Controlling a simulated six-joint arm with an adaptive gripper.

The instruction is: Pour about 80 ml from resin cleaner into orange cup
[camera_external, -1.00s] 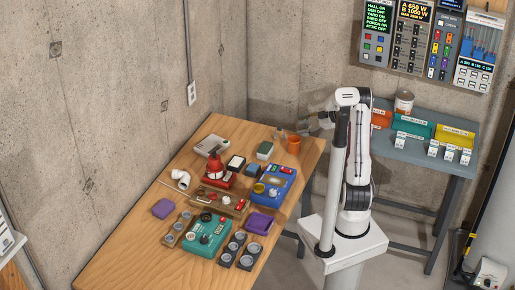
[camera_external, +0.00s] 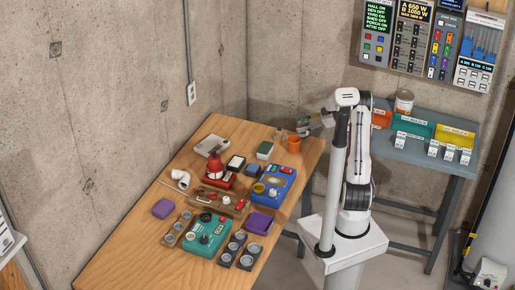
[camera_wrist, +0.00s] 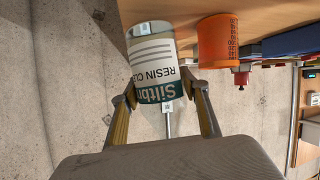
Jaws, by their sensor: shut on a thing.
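The resin cleaner (camera_wrist: 156,65) is a clear container with a white and green label reading "RESIN CL". My gripper (camera_wrist: 162,108) is shut on it, with a finger on each side, in the wrist view. The orange cup (camera_wrist: 218,41) stands on the wooden table just beside the container in that view, with dark marks on its side. In the external view the cup (camera_external: 294,144) is near the table's far right corner. My gripper (camera_external: 305,126) and the container are small there, above and slightly right of the cup. The liquid level is too small to tell.
The wooden table (camera_external: 130,245) holds a teal device (camera_external: 207,234), a blue device (camera_external: 272,185), a red device (camera_external: 217,168) and a small green-topped box (camera_external: 265,150) near the cup.

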